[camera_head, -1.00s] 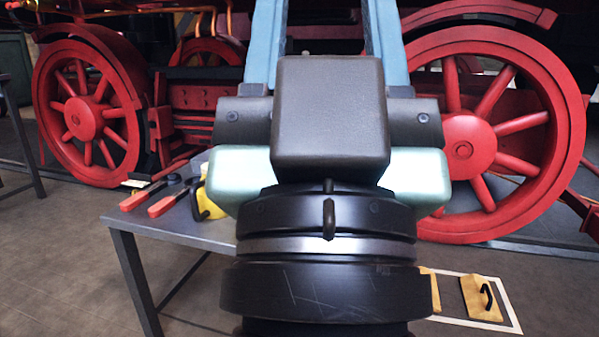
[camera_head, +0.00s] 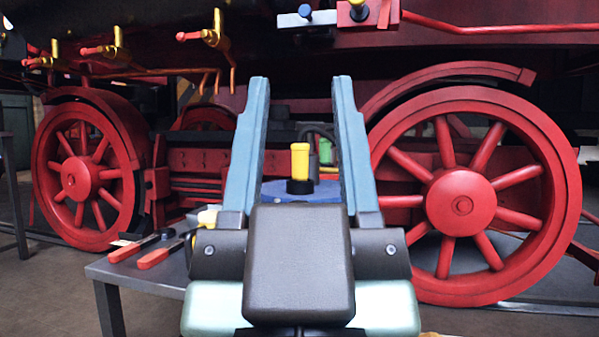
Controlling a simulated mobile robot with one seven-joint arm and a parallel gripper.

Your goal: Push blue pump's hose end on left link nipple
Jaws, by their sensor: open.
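My gripper (camera_head: 300,82) is open, its two blue fingers pointing up and away from me. In the gap between the fingers, beyond them, is a yellow cylinder with a black collar (camera_head: 300,165). It stands above a blue rounded body (camera_head: 288,191), which may be the blue pump. A dark curved piece (camera_head: 321,132) beside a small green part (camera_head: 325,150) shows behind the yellow cylinder. It may be a hose, but I cannot make out its end. I cannot identify the left link nipple. My gripper's dark housing hides the lower middle.
A grey table (camera_head: 140,275) stands at left, with red-handled tools (camera_head: 155,257) and a yellow object (camera_head: 207,216). Large red wheels stand at left (camera_head: 75,180) and right (camera_head: 462,205).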

